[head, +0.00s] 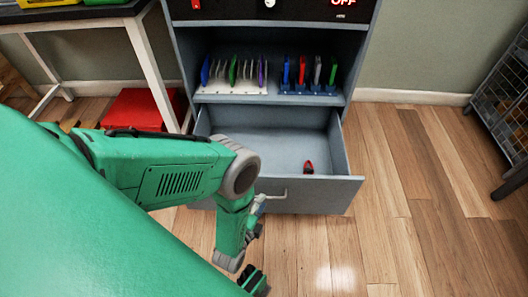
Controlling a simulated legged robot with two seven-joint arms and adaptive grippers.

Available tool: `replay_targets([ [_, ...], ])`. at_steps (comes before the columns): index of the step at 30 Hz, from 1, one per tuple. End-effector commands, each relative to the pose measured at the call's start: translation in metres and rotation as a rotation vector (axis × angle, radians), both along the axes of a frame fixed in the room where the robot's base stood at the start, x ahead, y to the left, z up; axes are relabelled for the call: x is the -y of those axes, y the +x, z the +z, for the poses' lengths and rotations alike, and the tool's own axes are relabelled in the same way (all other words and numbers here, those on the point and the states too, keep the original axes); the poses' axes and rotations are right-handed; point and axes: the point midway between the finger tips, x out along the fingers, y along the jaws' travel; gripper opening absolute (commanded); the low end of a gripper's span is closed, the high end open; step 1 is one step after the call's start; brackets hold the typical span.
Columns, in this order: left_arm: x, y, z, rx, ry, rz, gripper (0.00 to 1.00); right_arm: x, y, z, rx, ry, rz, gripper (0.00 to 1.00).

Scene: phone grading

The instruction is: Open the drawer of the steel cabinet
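The steel cabinet (181,60) stands ahead, grey, with open shelves above. Its bottom drawer (325,192) is pulled out, and the inside shows. A small red and black object (308,167) lies in it. The handle (275,195) is a small bar on the drawer's front, partly hidden at its left end. My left gripper (259,207) is at the left end of the handle, below my green arm. Its fingers are small and partly hidden, so I cannot tell whether they are closed on the handle.
The shelf above the drawer holds a white rack (230,88) and a blue rack (310,91) with colored slim items. A white-legged table (146,70) and a red box (135,108) stand left. A dark wire rack (503,95) stands right. The wooden floor between is clear.

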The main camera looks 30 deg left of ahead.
Motion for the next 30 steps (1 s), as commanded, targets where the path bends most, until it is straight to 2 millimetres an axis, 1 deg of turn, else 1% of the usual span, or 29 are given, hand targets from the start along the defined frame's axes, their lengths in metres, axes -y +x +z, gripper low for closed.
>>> replay_targets([
  [1, 0.002, -0.01, 0.0, -0.005, 0.0, -0.001, 0.29, 0.0, 0.0, 0.0, 0.0, 0.0, 0.0, 0.4],
  [3, 0.003, -0.021, 0.002, -0.006, 0.001, -0.001, 0.29, 0.0, 0.0, 0.0, 0.0, 0.0, 0.0, 0.4],
  [6, 0.004, -0.034, 0.004, -0.005, 0.001, 0.0, 0.29, 0.0, 0.0, 0.0, 0.0, 0.0, 0.0, 0.4],
  [10, 0.005, -0.043, 0.006, -0.004, 0.001, 0.001, 0.29, 0.0, 0.0, 0.0, 0.0, 0.0, 0.0, 0.4],
  [26, 0.005, -0.045, 0.007, -0.002, 0.001, 0.002, 0.29, 0.0, 0.002, 0.0, -0.002, 0.0, 0.0, 0.4],
  [29, 0.005, -0.042, 0.011, -0.02, -0.023, 0.002, 0.29, 0.0, 0.001, 0.003, -0.002, 0.0, 0.0, 0.4],
  [30, 0.004, -0.038, 0.015, -0.04, -0.053, 0.003, 0.29, 0.0, 0.001, 0.006, -0.002, 0.0, 0.0, 0.4],
])
